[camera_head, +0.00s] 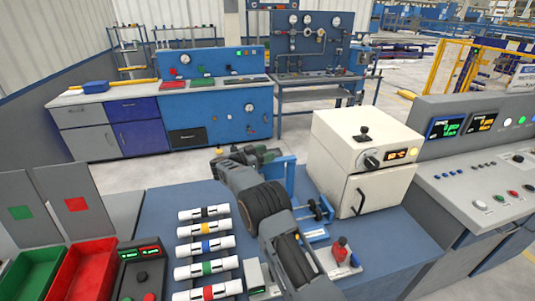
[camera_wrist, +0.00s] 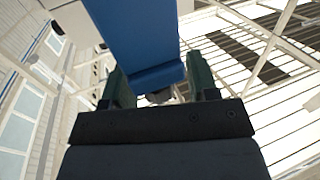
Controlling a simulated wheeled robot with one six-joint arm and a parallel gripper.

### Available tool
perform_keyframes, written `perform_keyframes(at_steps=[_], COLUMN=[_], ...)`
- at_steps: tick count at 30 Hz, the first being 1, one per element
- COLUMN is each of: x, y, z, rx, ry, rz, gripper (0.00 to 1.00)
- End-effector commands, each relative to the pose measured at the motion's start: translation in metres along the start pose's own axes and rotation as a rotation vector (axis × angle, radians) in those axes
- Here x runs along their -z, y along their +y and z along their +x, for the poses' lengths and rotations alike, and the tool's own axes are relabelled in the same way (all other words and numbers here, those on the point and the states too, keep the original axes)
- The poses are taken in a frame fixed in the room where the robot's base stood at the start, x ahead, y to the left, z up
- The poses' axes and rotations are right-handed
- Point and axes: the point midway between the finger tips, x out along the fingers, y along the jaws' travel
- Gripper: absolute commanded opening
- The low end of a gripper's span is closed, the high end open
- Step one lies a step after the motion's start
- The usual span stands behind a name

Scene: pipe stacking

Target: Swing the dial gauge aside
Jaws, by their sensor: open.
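My gripper (camera_head: 268,156) is at the far side of the blue bench, beside an upright blue bracket (camera_head: 290,175). In the wrist view, the two green fingers of my gripper (camera_wrist: 160,82) stand apart, with a blue bar (camera_wrist: 135,30) reaching down between or just beyond them. I cannot tell whether they touch it. A small dark rounded part shows behind the bar's lower edge. No dial face can be made out at the bracket; my arm hides much of that spot, so I cannot identify the dial gauge.
White pipes with coloured bands (camera_head: 205,243) lie in a rack left of my arm. A cream oven-like box (camera_head: 362,160) stands close on the right. A blue-based fixture (camera_head: 318,207) and a red-knobbed device (camera_head: 342,250) sit between. Red (camera_head: 85,275) and green bins are at left.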

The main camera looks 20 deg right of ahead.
Motion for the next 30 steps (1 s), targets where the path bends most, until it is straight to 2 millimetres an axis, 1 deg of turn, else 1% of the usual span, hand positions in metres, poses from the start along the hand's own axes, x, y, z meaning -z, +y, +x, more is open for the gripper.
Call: perform_keyframes(at_steps=[4, 12, 18, 24, 30], x=[-0.003, -0.002, -0.001, 0.0, 0.0], y=[-0.001, 0.0, -0.001, 0.0, 0.0], z=[-0.028, -0.083, -0.112, -0.125, -0.128], rx=[0.003, 0.003, 0.003, 0.001, 0.001], ry=[0.0, 0.001, 0.0, 0.001, 0.001], rz=[0.001, 0.001, 0.0, 0.001, 0.0], gripper=[0.54, 0.54, 0.54, 0.54, 0.54])
